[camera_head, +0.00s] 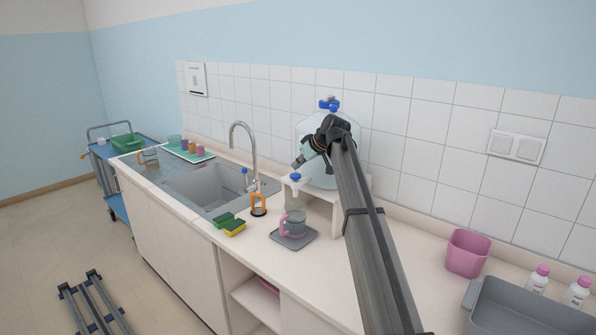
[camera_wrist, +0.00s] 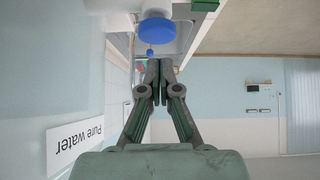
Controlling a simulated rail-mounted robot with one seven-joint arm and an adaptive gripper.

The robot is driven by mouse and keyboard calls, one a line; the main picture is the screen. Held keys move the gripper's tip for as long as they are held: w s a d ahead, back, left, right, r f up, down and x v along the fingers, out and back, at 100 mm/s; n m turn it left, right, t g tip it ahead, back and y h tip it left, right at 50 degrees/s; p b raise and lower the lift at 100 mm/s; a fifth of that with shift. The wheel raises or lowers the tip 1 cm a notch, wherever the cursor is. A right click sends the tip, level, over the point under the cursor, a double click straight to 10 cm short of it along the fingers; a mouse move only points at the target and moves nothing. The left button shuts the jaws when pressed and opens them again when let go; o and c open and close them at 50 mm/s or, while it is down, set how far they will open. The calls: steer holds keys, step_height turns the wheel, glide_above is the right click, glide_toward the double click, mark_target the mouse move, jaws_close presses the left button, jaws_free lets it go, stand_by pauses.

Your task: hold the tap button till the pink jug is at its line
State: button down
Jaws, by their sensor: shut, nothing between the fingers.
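The pink jug (camera_head: 292,224), clear with a pink handle, stands upright on a grey mat (camera_head: 303,241) below the tap. Its fill line and water level are too small to read. The white tap (camera_head: 297,187) has a blue button (camera_head: 295,176) on top; the button is large in the wrist view (camera_wrist: 157,30). My gripper (camera_head: 297,164) is shut and empty, with its fingertips just above the button. In the wrist view the fingertips (camera_wrist: 158,65) show a small gap from the button's outline. I cannot see water running from the tap.
A large water bottle (camera_head: 316,178) stands on a shelf behind the tap, its "Pure water" label (camera_wrist: 78,138) in the wrist view. An orange-handled item (camera_head: 258,206), sponges (camera_head: 234,228) and the sink (camera_head: 205,186) lie left. A pink bin (camera_head: 467,254) and grey tub (camera_head: 525,312) stand right.

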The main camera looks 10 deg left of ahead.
steer(key=b+v, duration=0.3)
steer(key=v, duration=0.7)
steer(key=shift+r, duration=0.3)
steer(key=shift+w+a, duration=0.1)
